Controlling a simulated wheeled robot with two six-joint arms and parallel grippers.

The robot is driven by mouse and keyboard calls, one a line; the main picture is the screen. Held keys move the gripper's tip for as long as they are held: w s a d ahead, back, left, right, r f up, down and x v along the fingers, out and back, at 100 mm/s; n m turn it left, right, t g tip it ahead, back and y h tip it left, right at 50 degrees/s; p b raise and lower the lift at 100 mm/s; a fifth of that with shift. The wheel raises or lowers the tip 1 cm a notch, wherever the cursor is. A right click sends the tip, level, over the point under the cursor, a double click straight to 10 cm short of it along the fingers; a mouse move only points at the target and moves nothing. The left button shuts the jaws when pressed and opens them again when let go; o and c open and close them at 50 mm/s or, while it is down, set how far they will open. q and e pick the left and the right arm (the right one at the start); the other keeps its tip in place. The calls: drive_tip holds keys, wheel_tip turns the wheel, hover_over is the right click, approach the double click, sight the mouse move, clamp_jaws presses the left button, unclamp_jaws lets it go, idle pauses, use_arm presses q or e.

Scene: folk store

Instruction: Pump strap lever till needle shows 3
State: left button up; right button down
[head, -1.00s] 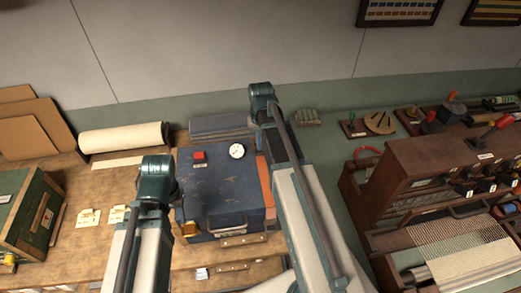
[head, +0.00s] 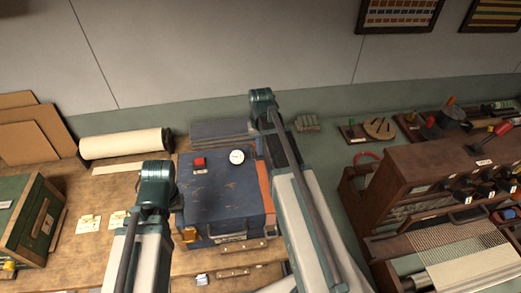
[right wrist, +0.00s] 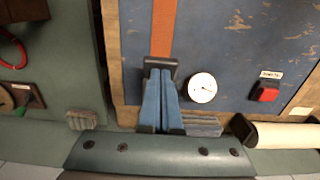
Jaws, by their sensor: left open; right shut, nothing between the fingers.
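A worn blue case (head: 215,205) stands on the wooden bench. It carries a round white dial (head: 237,157) and a red button (head: 199,162). The dial also shows in the right wrist view (right wrist: 202,88); its numbers are too small to read. An orange strap (head: 264,178) runs along the case's right side, partly behind my right arm. In the right wrist view the strap (right wrist: 164,28) runs to a dark block (right wrist: 160,67), possibly the lever. My right gripper (right wrist: 160,78) is shut and empty at this block; contact is unclear. My left gripper's fingers are not visible.
A white roll (head: 125,143) lies at the back left, with a green box (head: 27,220) in front of it. A wooden loom (head: 440,175) stands on the right. Wooden boards (head: 35,130) lean at the far left.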

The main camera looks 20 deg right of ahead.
wheel_tip(320, 180, up, 6)
drive_tip(key=p, duration=0.5)
drive_tip(key=shift+r, duration=0.25)
use_arm(q)
wheel_tip(320, 180, up, 6)
drive_tip(key=shift+r, duration=0.15)
use_arm(e)
drive_tip(key=shift+f, duration=0.1)
drive_tip(key=f+b, duration=0.3)
drive_tip(key=f, duration=0.1)
drive_tip(key=shift+w+d+b, duration=0.1)
drive_tip(key=shift+w+b, duration=0.2)
drive_tip(key=shift+b, duration=0.05)
use_arm(q)
wheel_tip(320, 180, down, 4)
idle(0.4)
use_arm(e)
drive_tip(key=shift+f, duration=0.1)
idle(1.8)
